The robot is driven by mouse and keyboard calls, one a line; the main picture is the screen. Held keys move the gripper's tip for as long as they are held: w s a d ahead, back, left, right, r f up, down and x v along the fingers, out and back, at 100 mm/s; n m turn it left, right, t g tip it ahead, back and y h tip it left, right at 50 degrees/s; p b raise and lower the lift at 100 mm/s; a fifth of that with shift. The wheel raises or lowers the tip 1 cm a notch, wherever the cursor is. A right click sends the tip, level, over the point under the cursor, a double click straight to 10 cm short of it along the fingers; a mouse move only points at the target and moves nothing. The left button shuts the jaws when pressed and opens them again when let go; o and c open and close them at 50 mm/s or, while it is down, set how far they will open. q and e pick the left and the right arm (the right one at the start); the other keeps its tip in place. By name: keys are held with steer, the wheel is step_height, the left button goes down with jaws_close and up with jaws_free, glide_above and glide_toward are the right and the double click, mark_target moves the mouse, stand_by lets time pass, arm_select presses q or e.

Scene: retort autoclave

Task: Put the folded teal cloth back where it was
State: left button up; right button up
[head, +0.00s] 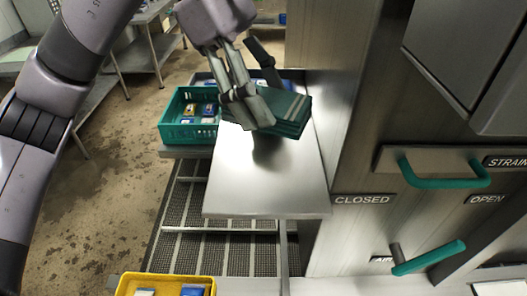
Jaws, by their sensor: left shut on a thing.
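The folded teal cloth (291,112) has several layers and pale stripes at its right end. My left gripper (262,108) comes in from the upper left and is shut on the cloth's left part. The cloth is over the steel shelf (265,190), and a dark shadow or reflection shows on the metal below it. The cloth seems to be held above the surface, but the gap is hard to judge. My right gripper is not in view.
A teal crate (172,132) with several small packs stands left of the shelf. A yellow crate (128,286) is at the bottom edge. The steel cabinet (345,130) rises on the right, with teal handles (445,181) (428,258) sticking out. The shelf's front part is bare.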

arm_select(q)
glide_above(274, 177)
steer(key=a, duration=0.2)
step_height(274, 177, down, 5)
steer(key=f, duration=0.1)
steer(key=f+p, duration=0.1)
steer(key=f, duration=0.1)
steer(key=shift+w, duration=0.4)
step_height(274, 177, down, 3)
steer(key=shift+f+p, duration=0.1)
steer(key=shift+p, duration=0.65)
steer(key=shift+f, duration=0.4)
steer(key=shift+d+f, duration=0.1)
steer(key=o, duration=0.7)
steer(key=shift+c, duration=0.2)
steer(key=o, duration=0.5)
steer(key=shift+c, duration=0.2)
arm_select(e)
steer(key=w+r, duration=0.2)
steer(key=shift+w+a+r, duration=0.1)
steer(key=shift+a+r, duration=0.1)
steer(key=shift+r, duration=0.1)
